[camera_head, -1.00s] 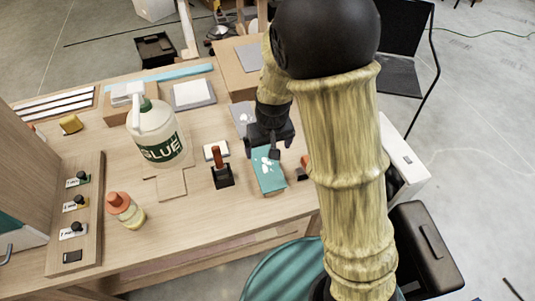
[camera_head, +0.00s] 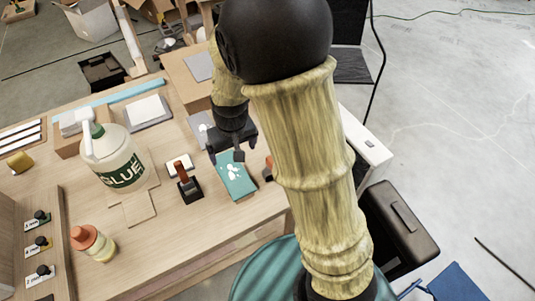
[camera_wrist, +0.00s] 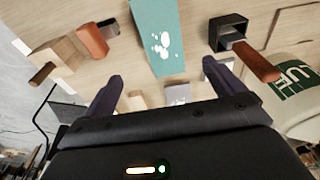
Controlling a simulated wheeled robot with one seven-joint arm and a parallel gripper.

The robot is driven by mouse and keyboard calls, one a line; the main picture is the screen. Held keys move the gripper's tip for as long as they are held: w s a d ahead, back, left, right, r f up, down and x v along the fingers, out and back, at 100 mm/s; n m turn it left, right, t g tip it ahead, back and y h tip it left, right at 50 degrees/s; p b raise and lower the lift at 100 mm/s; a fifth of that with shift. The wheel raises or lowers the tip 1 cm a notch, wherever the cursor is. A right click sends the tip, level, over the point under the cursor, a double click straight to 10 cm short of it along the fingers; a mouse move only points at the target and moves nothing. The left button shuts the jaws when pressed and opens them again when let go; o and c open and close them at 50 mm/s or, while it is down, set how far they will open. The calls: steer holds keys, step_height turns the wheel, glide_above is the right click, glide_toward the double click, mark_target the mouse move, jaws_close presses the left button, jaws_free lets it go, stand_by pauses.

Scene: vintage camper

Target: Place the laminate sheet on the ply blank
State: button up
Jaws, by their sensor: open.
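A flat teal piece with white blotches (camera_head: 236,178) lies near the table's front edge; it also shows in the wrist view (camera_wrist: 155,30). A small pale wooden square (camera_head: 138,208) lies in front of the glue jug. A grey sheet (camera_head: 199,66) lies on a cardboard box, and a pale sheet on a grey one (camera_head: 147,110) lies behind the jug. I cannot tell for certain which of these are the laminate sheet and the ply blank. My gripper (camera_head: 228,152) is open and empty, above the teal piece's far end. In the wrist view its fingers (camera_wrist: 163,80) are wide apart.
A large glue jug (camera_head: 112,158), an orange-capped bottle (camera_head: 93,243) and an orange-handled tool in a black holder (camera_head: 187,183) stand left of my gripper. A cardboard box (camera_head: 190,88) stands behind. The front middle of the table is clear.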

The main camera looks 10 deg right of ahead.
steer(key=s+d+r+m, duration=0.3)
steer(key=s+d+r, duration=0.1)
steer(key=s+d, duration=0.6)
steer(key=shift+s+d+r+t+h, duration=0.3)
steer(key=shift+d+r+t, duration=0.1)
steer(key=shift+d, duration=0.8)
steer(key=shift+f, duration=0.1)
